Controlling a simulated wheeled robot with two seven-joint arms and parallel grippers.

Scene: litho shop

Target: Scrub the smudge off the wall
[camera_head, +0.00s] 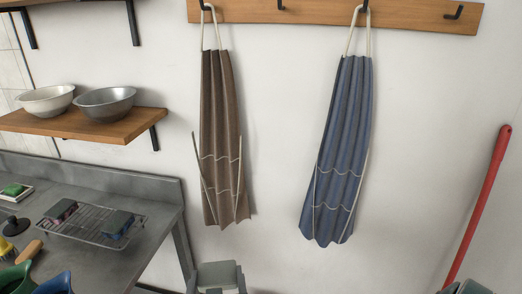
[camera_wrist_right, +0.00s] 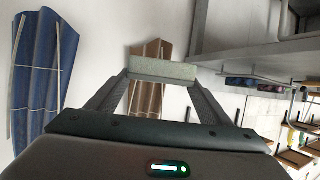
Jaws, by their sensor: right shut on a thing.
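My right gripper (camera_wrist_right: 163,78) is shut on a pale grey-green block (camera_wrist_right: 164,71), which spans its two fingertips in the right wrist view. I cannot tell its material or whether it touches anything. In the head view the right gripper (camera_head: 217,274) is at the bottom middle, below the brown apron and right of the counter. The white wall (camera_head: 275,150) fills the middle and right of the head view. I cannot make out a smudge on its visible part. My left gripper is not in view.
A brown apron (camera_head: 220,135) and a blue apron (camera_head: 342,150) hang from a wooden hook rail (camera_head: 415,14). A shelf (camera_head: 85,126) holds two bowls. A grey counter (camera_head: 150,232) carries a wire rack (camera_head: 75,232). A red pole (camera_head: 478,205) leans at right.

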